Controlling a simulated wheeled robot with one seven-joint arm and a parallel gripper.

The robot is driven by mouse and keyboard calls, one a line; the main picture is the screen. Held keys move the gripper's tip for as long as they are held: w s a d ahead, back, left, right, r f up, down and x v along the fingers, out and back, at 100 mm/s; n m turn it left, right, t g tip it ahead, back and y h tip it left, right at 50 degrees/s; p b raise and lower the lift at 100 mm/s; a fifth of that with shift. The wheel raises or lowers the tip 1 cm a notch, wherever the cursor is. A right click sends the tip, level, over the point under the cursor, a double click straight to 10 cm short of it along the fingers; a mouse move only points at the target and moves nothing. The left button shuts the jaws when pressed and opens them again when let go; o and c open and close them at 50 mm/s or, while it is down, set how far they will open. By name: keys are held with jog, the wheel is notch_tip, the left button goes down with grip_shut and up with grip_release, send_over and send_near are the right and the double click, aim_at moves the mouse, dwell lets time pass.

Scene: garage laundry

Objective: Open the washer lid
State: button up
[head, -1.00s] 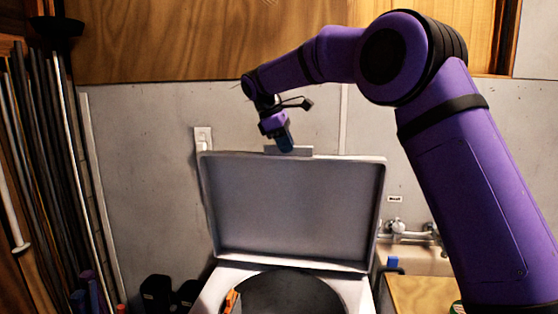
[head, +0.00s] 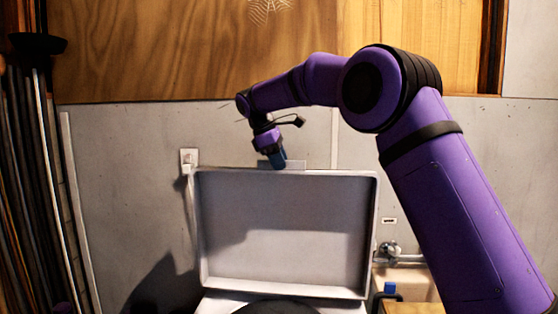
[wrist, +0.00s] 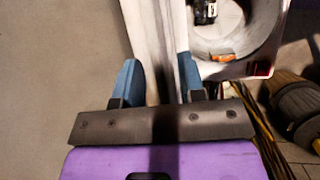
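The washer lid (head: 285,235) stands raised and roughly upright, its pale grey inner face towards the head camera. Below it, only the top of the washer (head: 215,305) and part of its dark round opening show. My gripper (head: 278,163) is at the middle of the lid's top edge, pointing down. In the wrist view, the two blue fingers of my gripper (wrist: 160,80) are spread apart, with the pale edge of the lid (wrist: 155,35) running between them. Whether either finger touches the lid is unclear. The washer's drum (wrist: 240,35) shows beyond, with a small orange item inside.
A grey wall (head: 120,180) stands close behind the lid, with a wall switch (head: 189,160) to its left. A tap (head: 388,252) and sink are at right. Dark poles (head: 35,190) lean at far left. Baskets (wrist: 295,105) stand on the floor.

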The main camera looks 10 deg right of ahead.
jog(key=shift+r, duration=0.1)
jog(key=v, duration=1)
jog(key=shift+r, duration=0.3)
jog(key=shift+a, duration=0.15)
jog(key=s+d+r+m+t+y, duration=0.1)
jog(key=s+d+m, duration=0.1)
jog(key=s+d, duration=0.35)
jog(key=s+d+m+t+y, duration=0.1)
jog(key=s+d+m, duration=0.1)
jog(key=s, duration=0.7)
jog(key=s+d+r+m+y, duration=0.15)
jog(key=s+d, duration=0.25)
jog(key=s, duration=0.4)
jog(key=s+d+f+m+t, duration=0.1)
jog(key=s+f+m, duration=0.3)
jog(key=s+f, duration=0.5)
jog(key=s+d+f+m+t+y, duration=0.1)
jog(key=s+d+f+m+t, duration=0.1)
jog(key=s+f, duration=0.7)
jog(key=s+d+m, duration=0.1)
jog(key=s+m, duration=0.1)
jog(key=s, duration=0.3)
jog(key=shift+d, duration=0.4)
